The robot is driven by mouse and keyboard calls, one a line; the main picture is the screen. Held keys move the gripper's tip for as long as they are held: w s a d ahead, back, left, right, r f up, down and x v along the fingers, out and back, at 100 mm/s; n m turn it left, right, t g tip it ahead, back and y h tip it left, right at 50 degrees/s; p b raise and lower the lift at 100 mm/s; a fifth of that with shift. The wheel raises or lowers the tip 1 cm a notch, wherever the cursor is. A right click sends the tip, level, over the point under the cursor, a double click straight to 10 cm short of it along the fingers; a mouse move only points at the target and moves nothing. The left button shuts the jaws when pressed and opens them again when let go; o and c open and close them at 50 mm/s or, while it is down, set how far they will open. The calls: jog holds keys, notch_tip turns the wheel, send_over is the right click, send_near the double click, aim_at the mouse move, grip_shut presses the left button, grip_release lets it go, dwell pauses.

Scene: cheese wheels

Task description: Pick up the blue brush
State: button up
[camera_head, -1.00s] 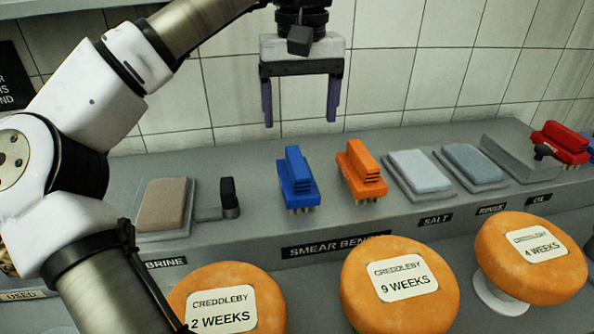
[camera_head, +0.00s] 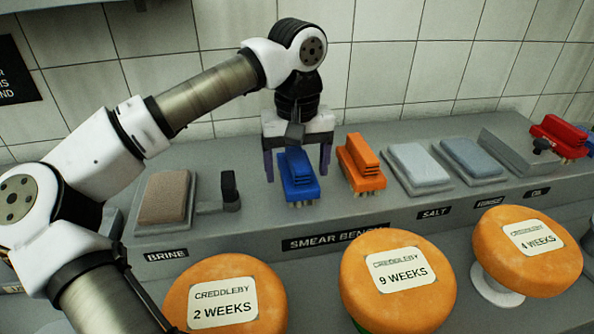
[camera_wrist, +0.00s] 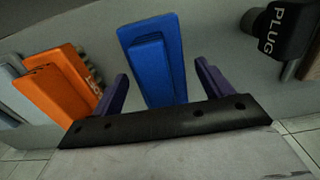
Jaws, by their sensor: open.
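The blue brush (camera_head: 299,178) stands bristles down on the grey bench, left of the orange brush (camera_head: 361,163). My gripper (camera_head: 298,172) is lowered just behind the blue brush in the head view, with one purple finger to each side of it. In the wrist view, my gripper (camera_wrist: 164,85) is open, and the blue brush (camera_wrist: 154,60) lies between and beyond the two fingers, with visible gaps on both sides. The orange brush (camera_wrist: 60,83) is outside the left finger there.
A brown pad (camera_head: 164,197) and a black-handled plug (camera_head: 230,190) are to the left. Pale pads (camera_head: 418,164) and a red brush (camera_head: 562,135) are to the right. Orange cheese wheels (camera_head: 398,279) stand in front. A tiled wall (camera_head: 400,60) rises behind.

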aim_at(297, 154)
jog(key=c, duration=1.2)
jog(key=shift+o, duration=0.2)
notch_tip(297, 154, up, 20)
jog(key=p, duration=0.3)
jog(key=o, duration=0.5)
jog(key=c, duration=0.3)
